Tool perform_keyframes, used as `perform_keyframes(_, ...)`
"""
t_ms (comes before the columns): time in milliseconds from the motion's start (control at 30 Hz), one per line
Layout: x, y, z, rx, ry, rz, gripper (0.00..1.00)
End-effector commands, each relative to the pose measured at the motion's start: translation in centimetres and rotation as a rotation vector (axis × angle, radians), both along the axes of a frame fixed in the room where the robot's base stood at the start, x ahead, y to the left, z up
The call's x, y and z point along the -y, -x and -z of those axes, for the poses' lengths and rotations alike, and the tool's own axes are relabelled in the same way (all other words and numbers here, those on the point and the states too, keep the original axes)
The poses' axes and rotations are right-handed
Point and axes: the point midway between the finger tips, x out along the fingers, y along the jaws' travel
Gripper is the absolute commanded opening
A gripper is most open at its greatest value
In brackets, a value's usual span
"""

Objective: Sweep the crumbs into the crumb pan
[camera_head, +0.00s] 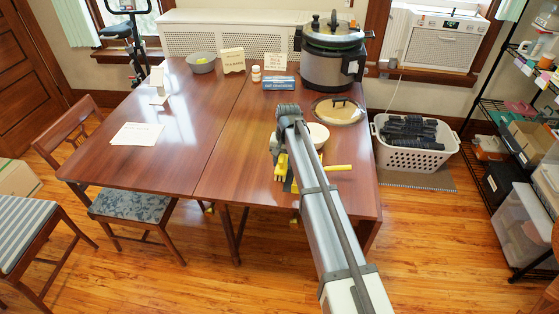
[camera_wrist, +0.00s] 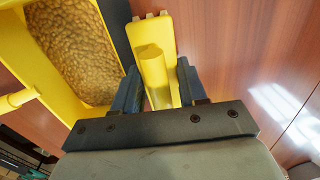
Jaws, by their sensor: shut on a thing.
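My gripper (camera_wrist: 158,72) is shut on the upright-looking grip of a yellow sweeping tool (camera_wrist: 160,35), which has a flat yellow head. To its left in the wrist view is the yellow crumb pan (camera_wrist: 35,65), with a thick layer of brown, grainy crumbs (camera_wrist: 75,45) inside it. A dark strip lies between the pan and the tool. In the head view, the pan's yellow handle (camera_head: 338,168) sticks out to the right over the table; my arm hides most of the pan, the tool and the jaws. No loose crumbs can be made out on the visible tabletop.
A white bowl (camera_head: 318,133), a glass lid (camera_head: 339,110) and a large cooker (camera_head: 332,50) stand near or behind my arm. A laundry basket (camera_head: 414,158) is on the floor at right.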

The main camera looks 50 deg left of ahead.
Motion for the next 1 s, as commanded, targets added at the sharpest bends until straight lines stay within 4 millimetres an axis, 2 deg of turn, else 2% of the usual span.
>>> perform_keyframes(267, -0.2, 0.1, -0.5, 0.0, -0.001, -0.001, 0.0)
perform_keyframes(800, -1.5, 1.3, -4.9, 0.0, -0.001, 0.0, 0.0)
perform_keyframes(1000, -1.5, 1.4, -5.1, 0.0, -0.001, 0.0, 0.0)
